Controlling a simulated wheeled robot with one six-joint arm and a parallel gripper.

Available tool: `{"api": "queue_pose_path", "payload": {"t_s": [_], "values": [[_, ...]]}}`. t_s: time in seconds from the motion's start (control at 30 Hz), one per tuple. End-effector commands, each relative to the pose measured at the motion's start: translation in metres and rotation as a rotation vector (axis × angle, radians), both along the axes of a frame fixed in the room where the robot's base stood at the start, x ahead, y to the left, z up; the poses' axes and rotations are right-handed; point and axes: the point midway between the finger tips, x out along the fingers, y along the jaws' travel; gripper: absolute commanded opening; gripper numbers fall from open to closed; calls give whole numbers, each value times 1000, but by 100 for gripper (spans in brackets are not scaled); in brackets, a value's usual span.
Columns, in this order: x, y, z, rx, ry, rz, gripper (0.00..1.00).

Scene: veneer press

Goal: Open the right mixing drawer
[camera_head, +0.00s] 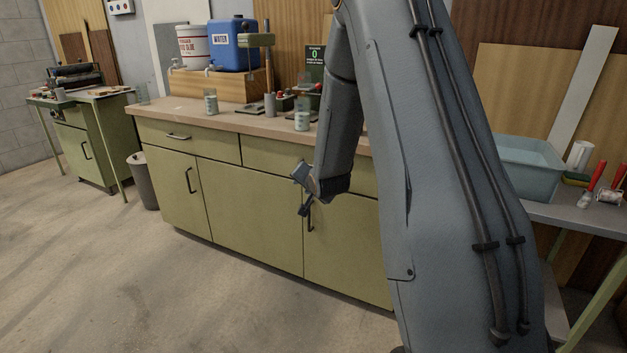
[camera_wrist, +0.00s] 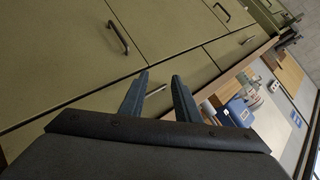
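The right mixing drawer (camera_head: 268,154) is the right of two green drawer fronts under the worktop. It looks shut, and my arm hides part of it and its handle in the head view. In the wrist view the right drawer front (camera_wrist: 191,72) lies ahead of my gripper. A bar handle (camera_wrist: 155,90), apparently this drawer's, shows between the fingers. My gripper (camera_head: 302,191) is open in front of the cabinet; its two fingers also show spread in the wrist view (camera_wrist: 162,78). I cannot tell whether they touch the handle.
The left drawer (camera_head: 185,138) and the cabinet doors (camera_head: 250,210) look shut. A door handle (camera_wrist: 118,37) is near my gripper. The worktop (camera_head: 180,110) holds jars, a blue water container (camera_head: 235,46) and a white bucket (camera_head: 193,45). The floor in front is clear.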

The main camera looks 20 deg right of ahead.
Motion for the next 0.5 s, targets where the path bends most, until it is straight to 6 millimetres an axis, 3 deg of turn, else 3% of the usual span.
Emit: {"api": "queue_pose_path", "payload": {"t_s": [0.03, 0.2, 0.3, 0.5], "values": [[23, -20, -20, 56, -88, -41, 29], [71, -69, -38, 270, -407, -115, 29], [81, -89, -46, 377, -547, -121, 29], [85, -107, -51, 499, -695, -108, 29]]}}
